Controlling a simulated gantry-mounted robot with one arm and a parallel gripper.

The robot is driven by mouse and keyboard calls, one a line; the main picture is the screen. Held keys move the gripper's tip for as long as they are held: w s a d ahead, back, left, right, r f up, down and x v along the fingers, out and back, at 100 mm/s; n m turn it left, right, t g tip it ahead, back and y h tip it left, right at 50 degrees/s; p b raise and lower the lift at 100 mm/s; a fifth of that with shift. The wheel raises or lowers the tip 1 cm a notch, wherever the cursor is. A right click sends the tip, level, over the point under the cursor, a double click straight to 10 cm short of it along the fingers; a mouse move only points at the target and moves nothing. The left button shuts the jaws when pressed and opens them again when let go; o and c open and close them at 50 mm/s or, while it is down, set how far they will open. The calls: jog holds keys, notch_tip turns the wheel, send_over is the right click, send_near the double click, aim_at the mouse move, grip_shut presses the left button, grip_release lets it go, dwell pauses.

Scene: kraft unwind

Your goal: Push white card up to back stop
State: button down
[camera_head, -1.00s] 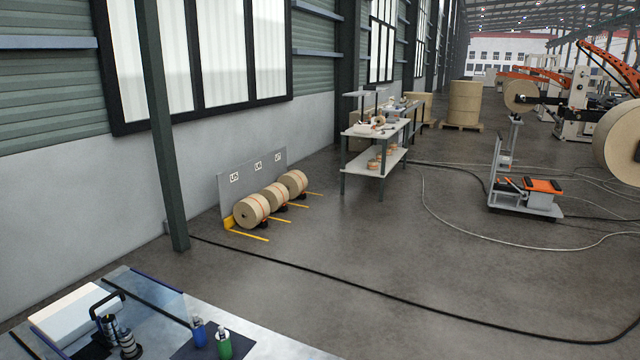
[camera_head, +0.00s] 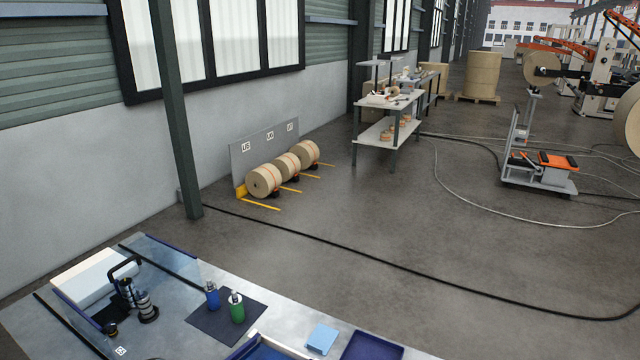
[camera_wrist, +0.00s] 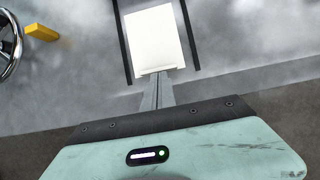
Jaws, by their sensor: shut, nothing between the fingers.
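In the wrist view, a pale white rectangular card (camera_wrist: 152,38) lies flat between two dark parallel rails. My gripper (camera_wrist: 156,74) reaches up from the bottom of that view, its narrow fingers shut and empty. The fingertips are at the card's near edge; I cannot tell whether they touch it. The head view does not show my gripper. There, a thick white block (camera_head: 95,278) sits on the bench at lower left; I cannot tell whether it is the same piece as the card. I cannot make out the back stop with certainty.
On the bench (camera_head: 30,325) stand a black-handled metal tool (camera_head: 130,290), a blue bottle (camera_head: 212,296) and a green bottle (camera_head: 236,310) on a dark mat. A light blue pad (camera_head: 322,339) and a dark blue tray (camera_head: 372,347) are at right. The wrist view shows a yellow bar (camera_wrist: 40,32) beside a round metal ring (camera_wrist: 10,48).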

jog(key=shift+w+d, duration=0.15)
jog(key=shift+w, duration=0.2)
jog(key=shift+w+d+b, duration=0.25)
jog(key=shift+w, duration=0.25)
jog(key=shift+w+d+b, duration=0.2)
jog(key=shift+w+b, duration=0.05)
jog(key=shift+w, duration=0.2)
jog(key=shift+w+d, duration=0.1)
jog(key=shift+w, duration=0.1)
jog(key=shift+w+d+b, duration=0.2)
jog(key=shift+w+b, duration=0.05)
jog(key=shift+w, duration=0.2)
jog(key=shift+w+d+b, duration=0.2)
jog(key=shift+w+b, duration=0.05)
jog(key=shift+w, duration=0.2)
jog(key=shift+w+d, duration=0.1)
jog(key=shift+w, duration=0.1)
jog(key=shift+w+d+b, duration=0.4)
jog(key=shift+w+b, duration=0.05)
jog(key=shift+w, duration=0.3)
jog(key=shift+w+d+b, duration=0.35)
jog(key=shift+w+b, duration=0.1)
jog(key=shift+w, duration=0.3)
jog(key=shift+w, duration=0.1)
jog(key=shift+w+d+b, duration=0.4)
jog(key=shift+w+b, duration=0.1)
jog(key=shift+w, duration=0.2)
jog(key=shift+w+d, duration=0.15)
jog(key=shift+w, duration=0.15)
